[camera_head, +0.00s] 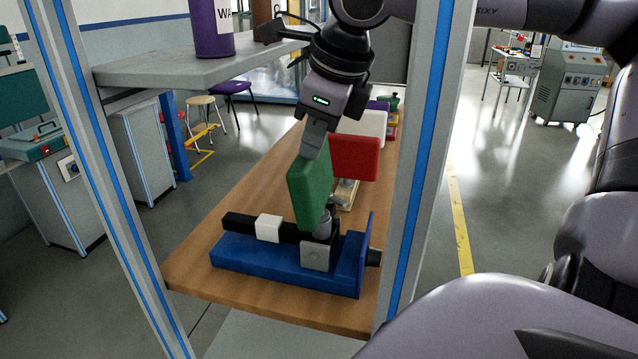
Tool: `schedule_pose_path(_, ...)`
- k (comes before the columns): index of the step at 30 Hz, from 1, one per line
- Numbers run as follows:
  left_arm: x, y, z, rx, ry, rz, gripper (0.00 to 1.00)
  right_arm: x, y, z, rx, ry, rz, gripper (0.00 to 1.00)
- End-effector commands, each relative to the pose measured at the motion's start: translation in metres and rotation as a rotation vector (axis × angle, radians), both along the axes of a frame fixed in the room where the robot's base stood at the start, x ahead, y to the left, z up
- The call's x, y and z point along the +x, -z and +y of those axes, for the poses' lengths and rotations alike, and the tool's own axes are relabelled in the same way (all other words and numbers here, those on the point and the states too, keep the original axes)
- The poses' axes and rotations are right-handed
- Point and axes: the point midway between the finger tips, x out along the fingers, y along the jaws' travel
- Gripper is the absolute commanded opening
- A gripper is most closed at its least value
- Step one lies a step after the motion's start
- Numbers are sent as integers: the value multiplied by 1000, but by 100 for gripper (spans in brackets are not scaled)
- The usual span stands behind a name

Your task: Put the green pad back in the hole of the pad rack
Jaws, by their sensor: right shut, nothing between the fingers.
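The green pad (310,195) stands upright and slightly tilted over the wooden bench, just behind the grey metal block of a blue fixture (275,270). I cannot tell what its lower end rests in. My right gripper (313,150) points down at the pad's top edge. Its fingers are shut with nothing between them; whether they touch the pad is unclear. A light wooden base (347,194), perhaps part of the pad rack, shows partly behind the pad, below a red pad (356,158). Its holes are hidden. My left gripper is not in view.
A white block (268,228) sits on the fixture's dark bar. A white pad (366,124) stands behind the red one. Grey posts with blue strips (428,150) frame the bench on both sides. A grey shelf (185,70) holds a purple container (211,28). The bench's left part is clear.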

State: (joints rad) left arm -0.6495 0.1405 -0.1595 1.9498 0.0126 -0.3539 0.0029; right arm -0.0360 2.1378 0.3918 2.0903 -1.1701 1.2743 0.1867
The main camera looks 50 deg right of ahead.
Motion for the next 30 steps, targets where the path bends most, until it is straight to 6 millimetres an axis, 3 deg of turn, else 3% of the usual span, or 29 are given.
schedule_pose_path(1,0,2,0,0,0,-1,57,-10,28,-5,-11,9,86,0)
schedule_pose_path(30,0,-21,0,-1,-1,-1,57,-12,-8,0,-12,10,83,0)
